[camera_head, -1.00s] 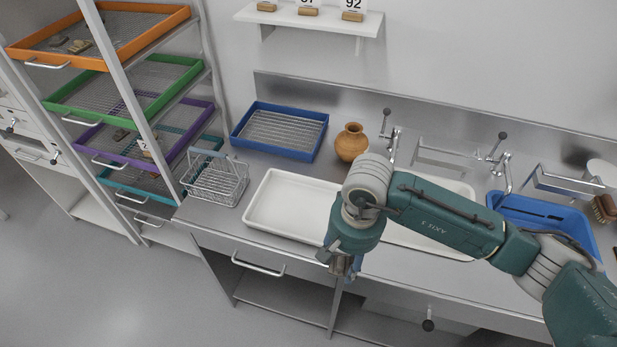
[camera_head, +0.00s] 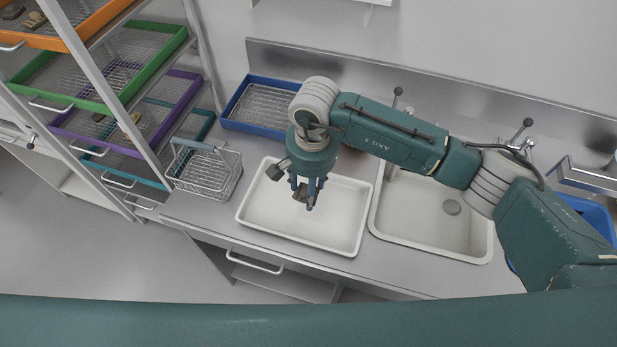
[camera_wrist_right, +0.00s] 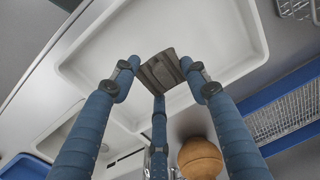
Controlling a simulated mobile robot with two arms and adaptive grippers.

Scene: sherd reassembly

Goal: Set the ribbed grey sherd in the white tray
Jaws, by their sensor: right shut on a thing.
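The ribbed grey sherd (camera_wrist_right: 160,71) is a small dark piece with grooves across its face. My right gripper (camera_head: 308,196) is shut on it, its blue fingers around the sherd's edges in the wrist view. In the head view the sherd (camera_head: 300,193) shows only partly between the fingers. The white tray (camera_head: 264,214) lies on the counter below the gripper, empty where I see it. The sherd is over the tray's inside; the wrist view shows bare tray floor (camera_wrist_right: 205,30) behind it. I cannot tell how large the gap is. My left gripper is out of view.
A wire basket (camera_head: 208,172) stands left of the tray, and a blue-rimmed mesh tray (camera_head: 247,105) behind it. A sink basin (camera_head: 425,215) is to the right. A brown pot (camera_wrist_right: 200,158) shows in the wrist view. A rack with coloured drawers (camera_head: 120,90) stands at left.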

